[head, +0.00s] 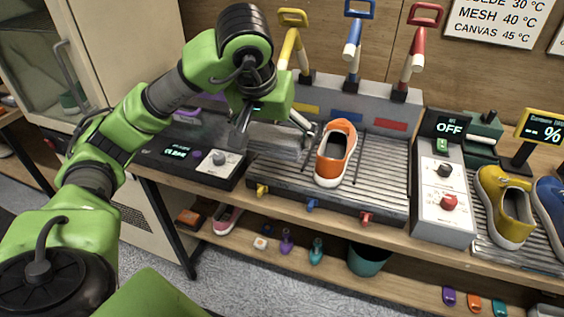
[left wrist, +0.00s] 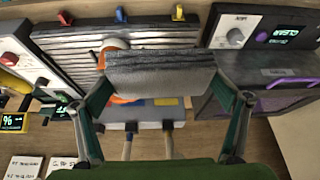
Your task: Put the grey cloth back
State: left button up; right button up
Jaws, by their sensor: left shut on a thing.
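The grey cloth (left wrist: 160,76) is stretched between the two fingers of my left gripper (left wrist: 162,90) in the left wrist view. In the head view my left gripper (head: 274,138) is above the left part of the ribbed washing tray (head: 380,185), and the grey cloth (head: 278,142) shows between its fingers. It is shut on the cloth. An orange sneaker (head: 336,153) stands on the tray just right of the gripper. In the wrist view the cloth hides most of the sneaker. My right gripper is not in view.
Yellow, blue and red taps (head: 352,45) rise behind the tray. A dark unit with a dial (head: 218,158) stands left, a control panel (head: 446,198) right. A yellow sneaker (head: 505,205) stands further right. A teal bin (head: 367,261) is on the lower shelf.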

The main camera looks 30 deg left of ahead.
pick_arm(q)
jog(key=w+a+f+p, duration=0.1)
jog(key=w+f, duration=0.2)
jog(key=w+a+f, duration=0.2)
jog(key=w, duration=0.2)
jog(key=w+a+f+p, duration=0.1)
jog(key=w+a+f, duration=0.1)
jog(key=w+f, duration=0.1)
jog(key=shift+w+a+f+p, duration=0.25)
jog(key=shift+w+f+p, duration=0.1)
jog(key=shift+w, duration=0.15)
jog(key=f, duration=0.1)
jog(key=f+p, duration=0.1)
jog(key=f, duration=0.1)
jog(key=shift+w+a+f, duration=0.15)
jog(key=shift+w+f, duration=0.1)
jog(key=shift+w, duration=0.05)
jog(key=shift+f, duration=0.15)
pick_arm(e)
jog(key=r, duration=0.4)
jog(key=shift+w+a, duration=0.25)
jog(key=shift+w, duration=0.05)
